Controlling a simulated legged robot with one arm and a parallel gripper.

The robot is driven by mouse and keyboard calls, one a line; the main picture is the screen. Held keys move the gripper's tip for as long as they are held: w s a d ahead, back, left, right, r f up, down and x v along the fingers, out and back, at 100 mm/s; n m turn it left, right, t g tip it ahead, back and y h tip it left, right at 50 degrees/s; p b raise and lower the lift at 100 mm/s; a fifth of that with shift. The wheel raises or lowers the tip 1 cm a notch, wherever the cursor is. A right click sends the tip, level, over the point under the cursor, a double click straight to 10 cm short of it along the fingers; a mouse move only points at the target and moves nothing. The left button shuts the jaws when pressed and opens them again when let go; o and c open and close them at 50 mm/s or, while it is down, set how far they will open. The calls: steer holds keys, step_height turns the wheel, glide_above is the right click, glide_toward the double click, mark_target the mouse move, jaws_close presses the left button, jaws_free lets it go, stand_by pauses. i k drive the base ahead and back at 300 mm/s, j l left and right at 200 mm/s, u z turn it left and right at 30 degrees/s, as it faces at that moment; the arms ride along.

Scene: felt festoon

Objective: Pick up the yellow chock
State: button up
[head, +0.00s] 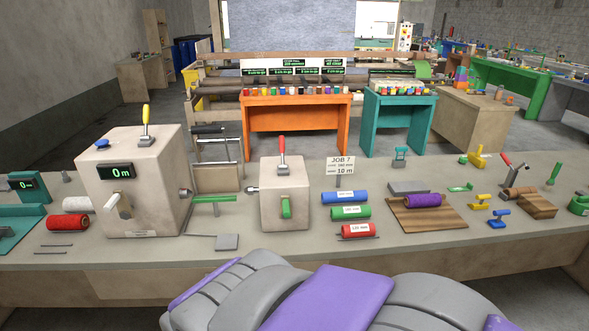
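A small yellow piece with a raised top, which looks like the yellow chock (479,202), sits on the right part of the workbench. A similar blue piece (498,219) is just in front of it and to its right. Another yellow tool (477,157) lies farther back on the bench; its exact kind is too small to tell. My gripper does not show in the head view. Only grey and purple parts of my own body fill the bottom middle.
The long workbench (380,241) spans the view. A wooden board with a purple roll (425,200) is left of the chock, and a brown roll on a wooden block (519,194) is right. Blue, green and red rolls (357,231) lie mid-bench. Two beige boxes with levers (285,190) stand left.

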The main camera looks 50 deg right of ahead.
mark_target(481, 205)
steer(key=z, duration=3)
steer(key=i+l+z, duration=0.1)
steer(key=i, duration=0.75)
steer(key=i+l+z, duration=0.15)
steer(key=i, duration=0.7)
